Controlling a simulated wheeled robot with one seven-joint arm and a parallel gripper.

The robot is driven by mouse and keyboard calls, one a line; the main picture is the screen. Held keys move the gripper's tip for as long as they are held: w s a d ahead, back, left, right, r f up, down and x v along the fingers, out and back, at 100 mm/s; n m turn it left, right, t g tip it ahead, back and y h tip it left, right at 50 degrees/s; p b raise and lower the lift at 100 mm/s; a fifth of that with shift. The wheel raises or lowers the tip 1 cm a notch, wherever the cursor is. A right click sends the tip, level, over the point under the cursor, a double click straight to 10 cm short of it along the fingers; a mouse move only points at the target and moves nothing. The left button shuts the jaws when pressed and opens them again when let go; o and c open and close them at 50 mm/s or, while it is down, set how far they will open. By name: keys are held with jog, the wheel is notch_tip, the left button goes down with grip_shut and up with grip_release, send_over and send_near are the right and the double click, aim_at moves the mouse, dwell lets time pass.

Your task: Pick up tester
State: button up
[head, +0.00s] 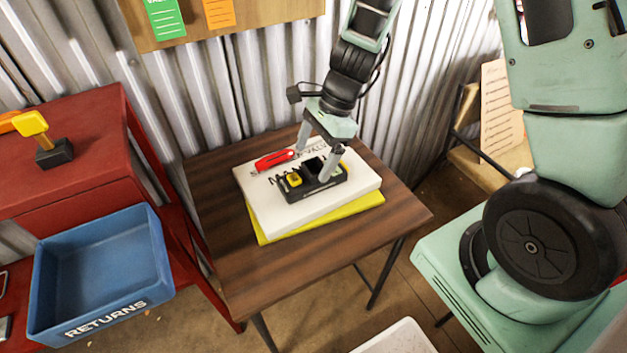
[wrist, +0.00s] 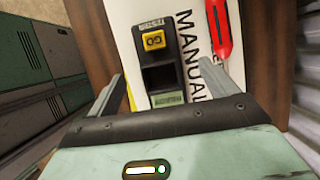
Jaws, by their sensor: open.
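The tester appears to be a black device (head: 318,190) with a yellow button marked GO. It lies on a white manual (head: 262,205) on the wooden table. In the wrist view the tester (wrist: 166,78) shows its yellow button, a dark recess and a small greenish label. My gripper (head: 313,164) is open above the tester; in the head view its fingers partly cover it. In the wrist view my gripper (wrist: 163,77) has one finger to each side of the tester, with gaps. I cannot tell the exact height of the fingertips.
A red tool (head: 274,160) lies on the manual close by the tester. A yellow book (head: 322,220) is under the manual. The table's front part (head: 290,275) is bare. A blue RETURNS bin (head: 100,265) and a red cabinet (head: 75,125) stand at left. Corrugated wall is behind.

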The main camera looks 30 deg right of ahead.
aim_at(306, 177)
jog(key=shift+b+x, duration=0.7)
jog(key=shift+x, duration=2.3)
jog(key=c, duration=1.2)
